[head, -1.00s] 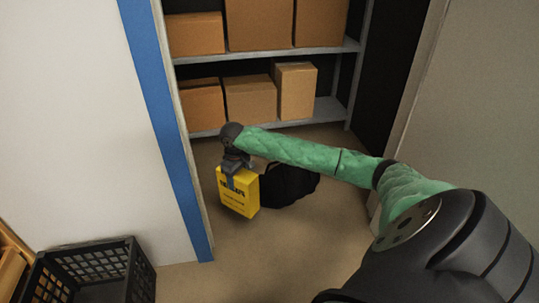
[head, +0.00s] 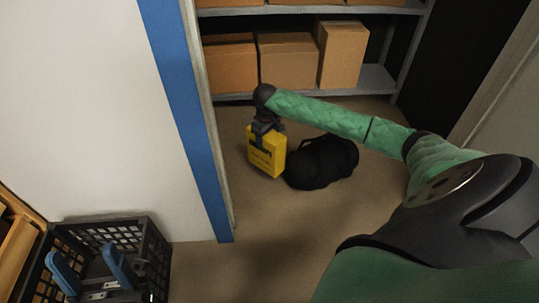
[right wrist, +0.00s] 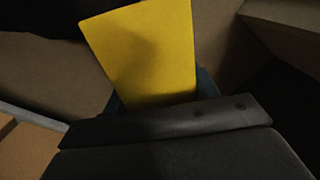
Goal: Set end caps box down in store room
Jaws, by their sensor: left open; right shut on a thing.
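The end caps box is a yellow box with dark print (head: 266,154), hanging upright in the head view, inside the store room doorway. My right gripper (head: 263,130) is shut on its top and points down. The box is left of a black bag on the floor; the gap under it is hard to judge. In the right wrist view the yellow box (right wrist: 148,50) fills the upper middle, and the fingers are mostly hidden. My left gripper (head: 90,270), with blue fingers, is open and empty over a black crate at the lower left.
The black bag (head: 322,162) lies on the store room floor. A shelf (head: 375,79) with several cardboard boxes stands behind. A blue-edged wall end (head: 186,110) borders the doorway on the left. The black crate (head: 160,262) stands outside it. Floor in front of the box is clear.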

